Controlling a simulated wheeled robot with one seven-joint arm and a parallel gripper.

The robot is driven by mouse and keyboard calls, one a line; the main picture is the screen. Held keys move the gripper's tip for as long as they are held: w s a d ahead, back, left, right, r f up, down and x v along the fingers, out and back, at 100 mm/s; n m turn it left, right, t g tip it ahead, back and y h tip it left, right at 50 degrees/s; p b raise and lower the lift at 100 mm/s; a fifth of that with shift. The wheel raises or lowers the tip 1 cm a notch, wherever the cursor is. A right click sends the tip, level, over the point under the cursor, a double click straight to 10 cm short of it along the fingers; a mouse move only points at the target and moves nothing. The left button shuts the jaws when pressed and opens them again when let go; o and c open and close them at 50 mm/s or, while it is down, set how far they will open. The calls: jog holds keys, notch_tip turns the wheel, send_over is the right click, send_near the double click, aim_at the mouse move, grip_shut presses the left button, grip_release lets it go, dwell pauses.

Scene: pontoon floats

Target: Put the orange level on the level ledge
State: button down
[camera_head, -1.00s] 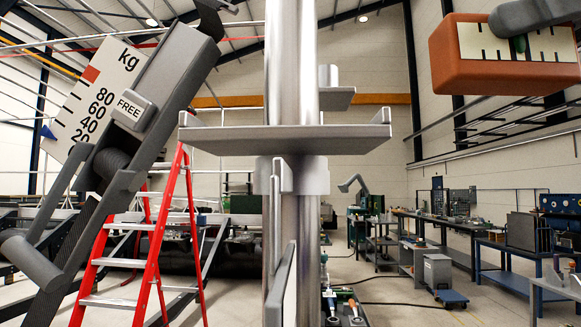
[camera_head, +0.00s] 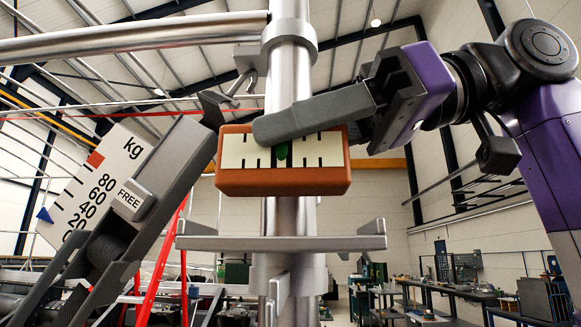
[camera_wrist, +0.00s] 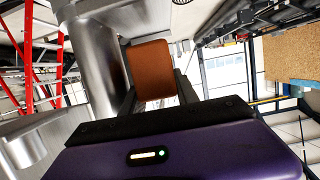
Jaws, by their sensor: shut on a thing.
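The orange level (camera_head: 284,183) has a cream scale face with dark marks and a green vial. My gripper (camera_head: 268,128) is shut on it, with one grey finger across the top of its face. The level looks about horizontal and hangs in front of the steel post, above the level ledge (camera_head: 230,243), with a clear gap between them. The ledge is a flat grey plate with raised ends, fixed at the post. In the wrist view, the orange level (camera_wrist: 152,70) shows between my fingers beside the post. Its depth relative to the ledge is hard to tell.
The steel post (camera_head: 290,215) rises behind the level, with a horizontal pipe (camera_head: 130,42) joining it above. A grey tilted device with a kg scale (camera_head: 92,185) stands close on the left, its upper end near the level. A red ladder (camera_head: 160,270) is behind it.

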aim_at(234, 193)
jog(key=shift+f, duration=1.7)
jog(key=shift+f, duration=0.15)
jog(key=c, duration=1.2)
grip_release()
jog(key=shift+d+r, duration=0.15)
jog(key=shift+r, duration=0.05)
jog(key=v, duration=1.1)
jog(key=shift+d+b, duration=0.3)
jog(key=shift+b, duration=0.1)
jog(key=shift+r, duration=0.1)
